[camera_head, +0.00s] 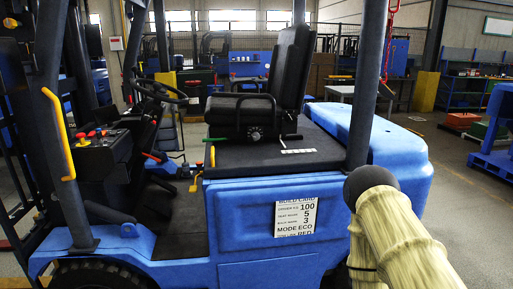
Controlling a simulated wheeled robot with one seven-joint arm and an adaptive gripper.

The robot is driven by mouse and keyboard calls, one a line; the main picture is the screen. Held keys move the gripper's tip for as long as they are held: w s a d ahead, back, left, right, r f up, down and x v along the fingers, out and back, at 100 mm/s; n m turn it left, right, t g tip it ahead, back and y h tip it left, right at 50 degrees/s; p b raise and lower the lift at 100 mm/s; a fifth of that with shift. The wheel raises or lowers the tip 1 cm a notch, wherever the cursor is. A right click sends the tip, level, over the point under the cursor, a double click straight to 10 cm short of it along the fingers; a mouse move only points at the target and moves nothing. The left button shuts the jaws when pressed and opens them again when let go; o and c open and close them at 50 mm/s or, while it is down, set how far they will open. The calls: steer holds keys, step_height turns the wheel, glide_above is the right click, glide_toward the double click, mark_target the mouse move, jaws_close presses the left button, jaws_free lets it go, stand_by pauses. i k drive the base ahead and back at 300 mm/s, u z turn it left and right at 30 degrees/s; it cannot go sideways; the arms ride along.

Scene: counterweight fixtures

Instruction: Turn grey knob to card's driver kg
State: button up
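A blue forklift carries a black driver's seat (260,105). A small round dark grey knob (255,134) with light marks sits on the front of the seat base. Its setting is too small to read. A white build card (296,217) is on the forklift's blue side panel below the seat. Its driver kg line reads 100; lower lines show 5, 3, MODE ECO and RED. A cream-sleeved arm part with a dark rounded end, apparently mine, is at the lower right. My gripper does not show.
The steering wheel (161,92) is to the left. A dark roof post (366,85) stands right of the seat.

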mark_target(255, 136)
steer(key=u, duration=0.9)
steer(key=i, duration=1.1)
steer(key=z, duration=0.7)
